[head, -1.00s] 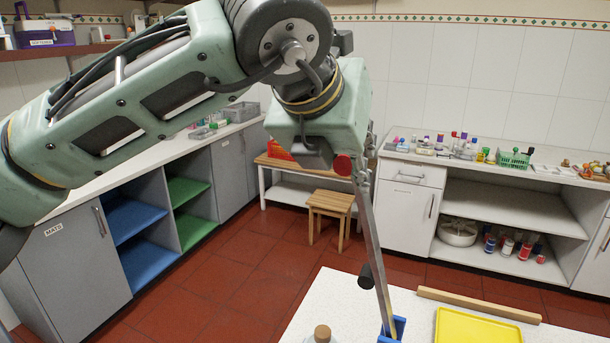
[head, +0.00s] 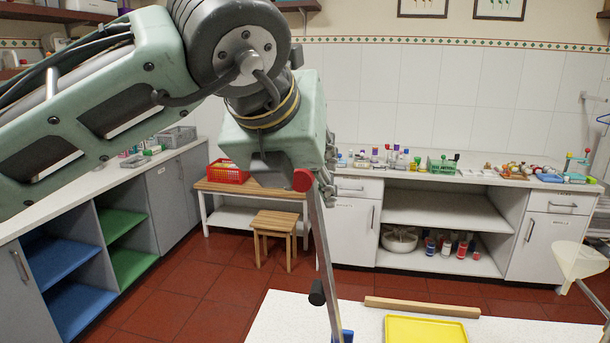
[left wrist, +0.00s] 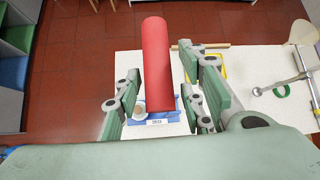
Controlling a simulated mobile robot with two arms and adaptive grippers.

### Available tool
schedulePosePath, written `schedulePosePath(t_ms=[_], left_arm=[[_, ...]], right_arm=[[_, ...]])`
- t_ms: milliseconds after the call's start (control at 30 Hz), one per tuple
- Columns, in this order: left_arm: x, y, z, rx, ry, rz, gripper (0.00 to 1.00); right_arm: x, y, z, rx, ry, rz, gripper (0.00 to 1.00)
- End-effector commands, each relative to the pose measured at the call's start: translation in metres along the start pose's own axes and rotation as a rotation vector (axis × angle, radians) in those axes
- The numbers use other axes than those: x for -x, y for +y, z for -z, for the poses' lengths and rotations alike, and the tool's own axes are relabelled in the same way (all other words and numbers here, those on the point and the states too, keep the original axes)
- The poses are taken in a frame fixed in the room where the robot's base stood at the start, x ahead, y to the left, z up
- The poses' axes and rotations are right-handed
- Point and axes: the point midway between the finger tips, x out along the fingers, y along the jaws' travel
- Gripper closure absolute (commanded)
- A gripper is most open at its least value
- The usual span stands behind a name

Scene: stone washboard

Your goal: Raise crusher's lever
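The crusher's lever (head: 322,235) is a long grey metal bar with a black knob. It stands upright, slightly tilted, and its red handle (head: 303,180) is at the top. The crusher's blue base (head: 346,336) shows only at the bottom edge; in the left wrist view the base (left wrist: 157,122) carries a white label. My left gripper (head: 326,183) is at the handle. In the left wrist view the red handle (left wrist: 157,60) lies between the two fingers of my left gripper (left wrist: 168,100), with a gap on each side. My right gripper is not in view.
A white table (head: 285,320) holds a yellow tray (head: 425,331) and a wooden bar (head: 422,307). A cream funnel-shaped part (head: 580,262) stands at the right. Cabinets and a stool (head: 275,222) are behind.

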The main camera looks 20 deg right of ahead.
Motion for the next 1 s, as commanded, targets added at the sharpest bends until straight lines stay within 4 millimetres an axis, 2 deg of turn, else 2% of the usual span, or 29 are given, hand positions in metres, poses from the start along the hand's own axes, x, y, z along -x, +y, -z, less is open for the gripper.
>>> schedulePosePath(t_ms=[300, 433, 800, 1000], left_arm=[[0.001, 0.000, 0.000, -0.002, 0.000, 0.000, 0.58], [0.011, 0.000, -0.001, -0.003, -0.001, 0.000, 0.58], [0.086, 0.000, -0.001, -0.002, -0.004, -0.001, 0.58], [0.112, 0.000, 0.000, -0.001, -0.001, 0.000, 0.58]], right_arm=[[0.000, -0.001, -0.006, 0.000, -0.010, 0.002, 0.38], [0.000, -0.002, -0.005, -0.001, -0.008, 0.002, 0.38], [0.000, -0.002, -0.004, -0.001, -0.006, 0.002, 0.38], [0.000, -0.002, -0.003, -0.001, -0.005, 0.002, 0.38]])
